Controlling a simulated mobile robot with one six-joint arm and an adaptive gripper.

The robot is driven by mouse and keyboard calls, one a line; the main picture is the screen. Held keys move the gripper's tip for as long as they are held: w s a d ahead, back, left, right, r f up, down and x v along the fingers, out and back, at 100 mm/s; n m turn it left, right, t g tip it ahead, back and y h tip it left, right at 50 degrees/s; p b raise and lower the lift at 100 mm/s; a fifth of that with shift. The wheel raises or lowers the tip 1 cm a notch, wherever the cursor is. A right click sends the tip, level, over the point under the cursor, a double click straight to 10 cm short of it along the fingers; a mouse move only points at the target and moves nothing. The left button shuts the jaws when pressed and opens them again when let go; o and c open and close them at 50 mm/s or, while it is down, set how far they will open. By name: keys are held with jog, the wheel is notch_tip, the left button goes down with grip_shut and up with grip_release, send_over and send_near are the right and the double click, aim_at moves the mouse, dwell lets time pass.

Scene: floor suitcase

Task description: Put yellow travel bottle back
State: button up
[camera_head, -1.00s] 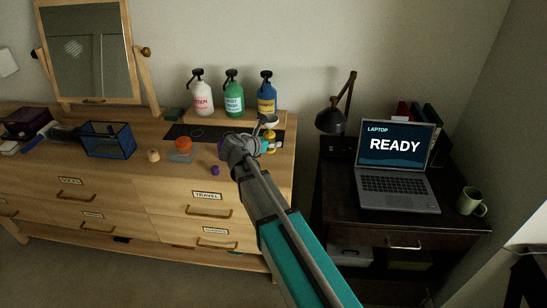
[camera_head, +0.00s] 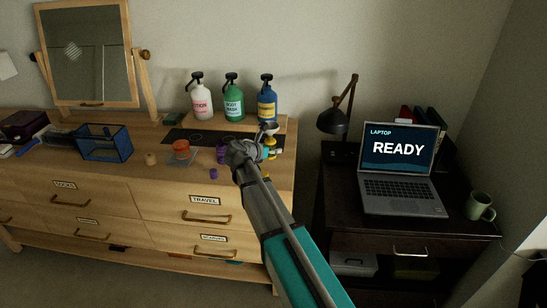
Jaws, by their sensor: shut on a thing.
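The yellow travel bottle (camera_head: 271,142) is at the right end of the dresser top, partly hidden behind my gripper. My gripper (camera_head: 264,148) is shut on it, seen from behind, with its fingertips mostly hidden by my wrist. A small pale funnel-like piece (camera_head: 268,129) shows just above the bottle. Whether the bottle touches the dresser top cannot be told. A purple bottle (camera_head: 221,154) stands just left of my gripper, with a small purple cap (camera_head: 213,173) in front of it.
Pump bottles, pink (camera_head: 201,102), green (camera_head: 233,103) and blue (camera_head: 267,104), stand on a raised shelf behind. An orange-lidded jar (camera_head: 181,147) and a blue mesh basket (camera_head: 104,143) are to the left. The laptop (camera_head: 399,160) is on the dark desk at right.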

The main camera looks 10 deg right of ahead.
aim_at(273, 156)
jog(key=shift+w+d+f+b, duration=0.1)
jog(key=shift+w+f+b, duration=0.25)
jog(key=shift+f+b, duration=1.65)
jog(key=shift+b, duration=0.05)
jog(key=shift+f, duration=0.1)
jog(key=o, duration=1.2)
jog(key=shift+o, duration=0.2)
